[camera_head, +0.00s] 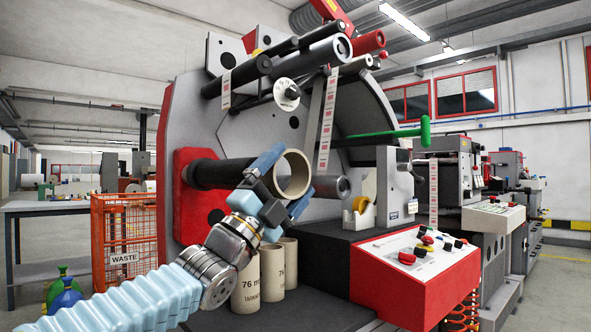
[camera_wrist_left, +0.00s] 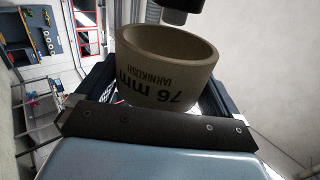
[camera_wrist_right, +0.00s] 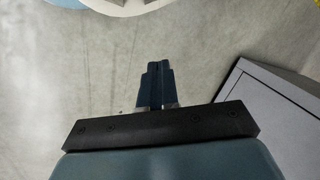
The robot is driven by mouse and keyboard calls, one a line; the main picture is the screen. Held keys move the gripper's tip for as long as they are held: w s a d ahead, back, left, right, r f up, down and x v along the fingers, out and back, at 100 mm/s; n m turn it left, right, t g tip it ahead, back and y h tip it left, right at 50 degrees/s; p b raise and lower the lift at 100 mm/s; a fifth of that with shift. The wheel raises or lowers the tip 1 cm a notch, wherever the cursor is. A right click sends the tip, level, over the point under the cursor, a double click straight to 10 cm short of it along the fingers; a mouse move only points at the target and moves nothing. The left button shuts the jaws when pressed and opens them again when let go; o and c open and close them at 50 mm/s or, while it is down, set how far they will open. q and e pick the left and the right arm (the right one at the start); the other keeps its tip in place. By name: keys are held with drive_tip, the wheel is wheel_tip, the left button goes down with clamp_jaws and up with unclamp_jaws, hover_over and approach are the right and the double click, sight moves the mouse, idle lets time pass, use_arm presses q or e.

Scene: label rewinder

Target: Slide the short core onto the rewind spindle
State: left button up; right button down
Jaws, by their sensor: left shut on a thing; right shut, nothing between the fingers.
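The short core (camera_head: 306,170) is a brown cardboard ring, held with its axis about level. My left gripper (camera_head: 284,183) is shut on it from outside. The left wrist view shows the core (camera_wrist_left: 165,85) between the fingers, with "76 mm" printed on its wall. The rewind spindle (camera_head: 215,174) is a thick black bar sticking out from a red plate. Its outer part is hidden behind my left gripper and the core. In the left wrist view a dark round end (camera_wrist_left: 174,12) shows beyond the core's rim. I cannot tell the gap. My right gripper (camera_wrist_right: 157,85) is shut and empty.
Several taller cores (camera_head: 246,283) stand below my left gripper. A grey roller (camera_head: 333,187) lies just right of the core. A red control panel (camera_head: 415,262) and a tape roll (camera_head: 361,215) are to the right. An orange waste cage (camera_head: 124,240) stands left.

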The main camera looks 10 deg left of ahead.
sight(204, 184)
use_arm(q)
drive_tip(key=shift+w+a+p, duration=0.85)
drive_tip(key=shift+a, duration=0.2)
drive_tip(key=shift+w+a+p, duration=0.85)
drive_tip(key=shift+a, duration=0.25)
drive_tip(key=shift+w+a+p, duration=0.85)
drive_tip(key=shift+a, duration=0.2)
drive_tip(key=shift+w+a+p, duration=0.6)
drive_tip(key=shift+w+a, duration=0.25)
drive_tip(key=shift+a, duration=0.3)
drive_tip(key=shift+w+a+r+p, duration=0.1)
drive_tip(key=shift+w+a+p, duration=0.75)
drive_tip(key=shift+a, duration=0.3)
drive_tip(key=shift+w+a+p, duration=0.7)
drive_tip(key=shift+w+a, duration=0.25)
drive_tip(key=shift+a, duration=0.15)
drive_tip(key=shift+w+a, duration=1.05)
drive_tip(key=shift+a, duration=0.3)
drive_tip(key=shift+w+a, duration=0.85)
drive_tip(key=shift+a, duration=0.3)
drive_tip(key=shift+w+a, duration=0.9)
drive_tip(key=shift+a, duration=0.2)
drive_tip(key=shift+w+a, duration=0.85)
drive_tip(key=shift+a, duration=0.3)
use_arm(e)
wheel_tip(204, 184, up, 10)
drive_tip(key=a, duration=0.2)
drive_tip(key=shift+s, duration=0.4)
drive_tip(key=shift+r, duration=0.1)
